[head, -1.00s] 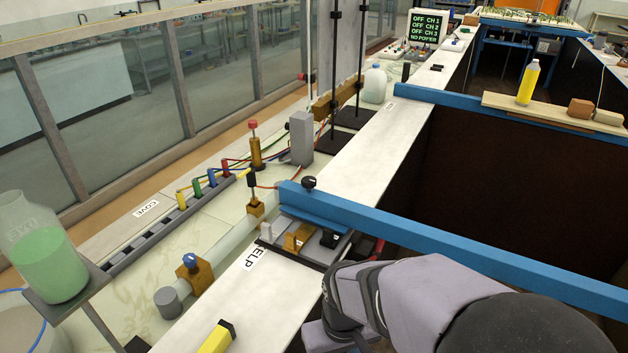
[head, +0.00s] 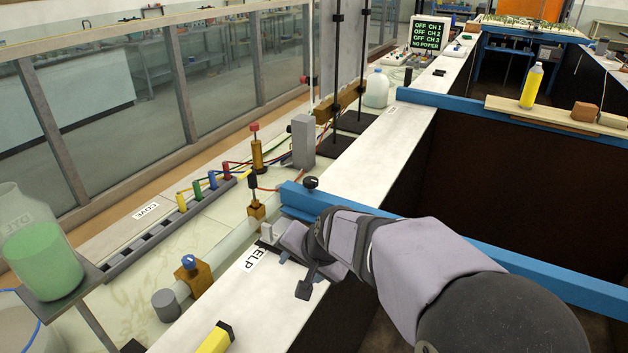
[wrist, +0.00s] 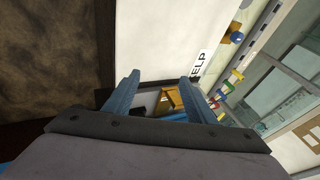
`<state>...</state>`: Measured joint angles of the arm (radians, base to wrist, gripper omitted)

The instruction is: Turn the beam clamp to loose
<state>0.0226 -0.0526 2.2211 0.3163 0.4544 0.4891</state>
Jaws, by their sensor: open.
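The blue beam (head: 450,252) lies across the pale bench ledge and the dark gap. A black round knob, which looks like the beam clamp (head: 310,183), sits on top of the beam's left end; its loose or tight setting cannot be read. My gripper (head: 282,238) is low over the ledge, just in front of the beam's end, below the knob in the picture. In the wrist view my gripper (wrist: 158,80) is open, with nothing held between its two fingers. A brass block (wrist: 172,99) shows beyond the fingers. I cannot make out the knob there.
A brass fitting with a blue knob (head: 189,262) is on the pipe to the left. A black-topped brass post (head: 254,197) stands close to the beam's end. A yellow block (head: 215,338) lies on the near ledge. A green jar (head: 40,240) stands far left.

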